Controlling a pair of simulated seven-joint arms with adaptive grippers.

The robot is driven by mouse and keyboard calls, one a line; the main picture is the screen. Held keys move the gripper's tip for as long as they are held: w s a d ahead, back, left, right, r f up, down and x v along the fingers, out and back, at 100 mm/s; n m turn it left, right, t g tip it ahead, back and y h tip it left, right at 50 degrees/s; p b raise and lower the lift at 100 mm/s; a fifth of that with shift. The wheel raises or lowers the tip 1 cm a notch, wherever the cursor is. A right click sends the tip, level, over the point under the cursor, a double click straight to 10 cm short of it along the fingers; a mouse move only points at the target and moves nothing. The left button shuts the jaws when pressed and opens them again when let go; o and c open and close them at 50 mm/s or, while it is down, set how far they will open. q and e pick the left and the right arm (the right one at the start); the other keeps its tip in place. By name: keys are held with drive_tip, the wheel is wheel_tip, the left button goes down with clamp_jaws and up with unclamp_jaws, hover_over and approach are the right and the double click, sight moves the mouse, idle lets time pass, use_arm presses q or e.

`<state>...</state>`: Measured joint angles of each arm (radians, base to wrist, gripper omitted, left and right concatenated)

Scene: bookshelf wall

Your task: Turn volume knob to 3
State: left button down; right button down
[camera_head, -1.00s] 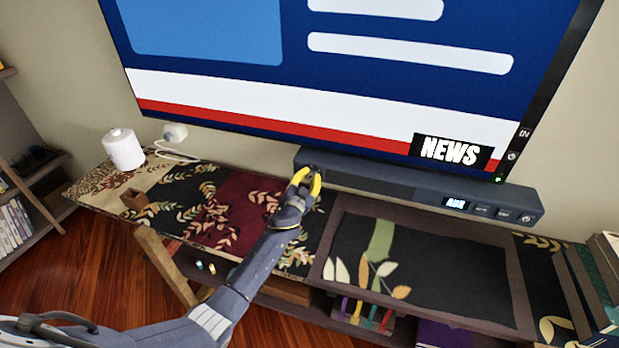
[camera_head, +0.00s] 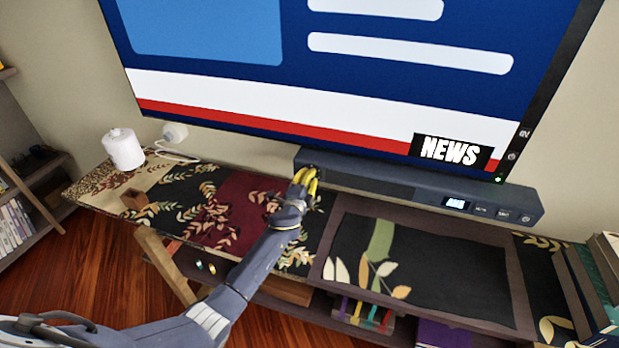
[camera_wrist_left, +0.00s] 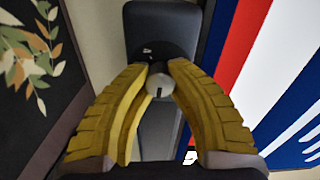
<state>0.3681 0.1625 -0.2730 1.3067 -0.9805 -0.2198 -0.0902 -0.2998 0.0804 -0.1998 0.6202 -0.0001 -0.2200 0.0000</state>
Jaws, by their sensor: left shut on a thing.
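The dark soundbar (camera_head: 400,185) lies on the cabinet below the TV, with a small lit display (camera_head: 456,203) whose text is too small to read. My left gripper (camera_head: 305,182) is at the soundbar's left end. In the left wrist view, its yellow fingers (camera_wrist_left: 158,72) are shut on a round grey volume knob (camera_wrist_left: 158,98) with a dark mark on its face. The knob is hidden behind the fingers in the head view. My right gripper is not in view.
The TV (camera_head: 350,75) stands close above the soundbar. Books (camera_head: 590,285) stand at the right end. The patterned cabinet top is mostly clear.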

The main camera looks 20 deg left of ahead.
use_arm(q)
drive_tip(key=m, duration=0.4)
drive_tip(key=shift+m, duration=0.4)
drive_tip(key=m, duration=0.3)
drive_tip(key=shift+m, duration=0.3)
drive_tip(key=m, duration=0.4)
drive_tip(key=shift+m, duration=2.2)
drive_tip(key=shift+f, duration=0.1)
drive_tip(key=c, duration=1.1)
unclamp_jaws()
drive_tip(key=shift+s+a, duration=0.2)
drive_tip(key=shift+s, duration=5.75)
